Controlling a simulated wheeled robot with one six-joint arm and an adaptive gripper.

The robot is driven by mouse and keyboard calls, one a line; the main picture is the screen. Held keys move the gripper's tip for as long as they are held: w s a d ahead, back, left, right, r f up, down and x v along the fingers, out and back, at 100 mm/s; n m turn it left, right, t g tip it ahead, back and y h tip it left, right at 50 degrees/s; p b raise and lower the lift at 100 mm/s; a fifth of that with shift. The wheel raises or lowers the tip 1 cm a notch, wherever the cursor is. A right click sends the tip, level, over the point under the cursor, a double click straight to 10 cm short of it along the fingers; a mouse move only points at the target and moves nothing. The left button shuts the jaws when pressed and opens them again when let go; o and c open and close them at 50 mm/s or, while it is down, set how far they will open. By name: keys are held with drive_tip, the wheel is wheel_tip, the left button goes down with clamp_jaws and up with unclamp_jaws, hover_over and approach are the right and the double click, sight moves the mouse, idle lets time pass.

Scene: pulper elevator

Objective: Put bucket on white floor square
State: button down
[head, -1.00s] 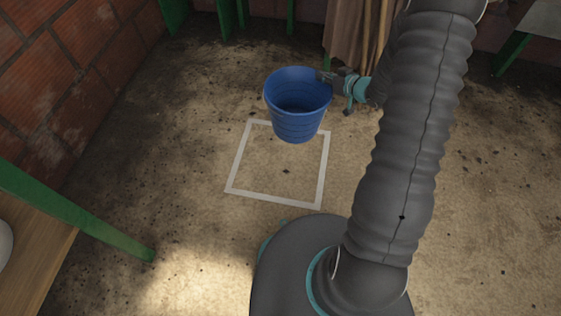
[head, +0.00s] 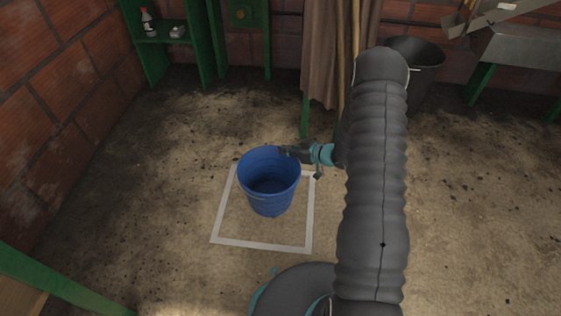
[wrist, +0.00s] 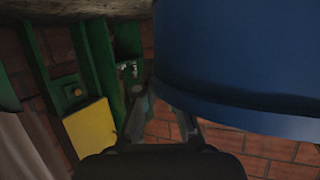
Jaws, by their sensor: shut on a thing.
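A blue bucket (head: 270,195) is upright, and in the head view it appears over the upper middle of the white floor square (head: 262,245). I cannot tell for sure whether its base touches the floor. The square is a white outline; part of its far side is hidden behind the bucket. My gripper (head: 290,152) is shut on the bucket's rim at its upper right. In the wrist view the blue bucket (wrist: 240,60) fills the upper right, with my gripper (wrist: 165,108) at its rim.
A green shelf (head: 165,40) with a bottle stands at the back left. A dark bin (head: 415,65) and a grey table (head: 520,50) are at the back right. A green beam (head: 60,280) crosses the lower left. The floor around the square is clear.

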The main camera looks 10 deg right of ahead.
sight(286, 159)
drive_tip(key=shift+w+a+f, duration=0.35)
drive_tip(key=shift+a+f, duration=0.25)
drive_tip(key=shift+a, duration=0.2)
drive_tip(key=shift+f+b, duration=0.45)
drive_tip(key=shift+f, duration=1.55)
drive_tip(key=c, duration=1.3)
unclamp_jaws()
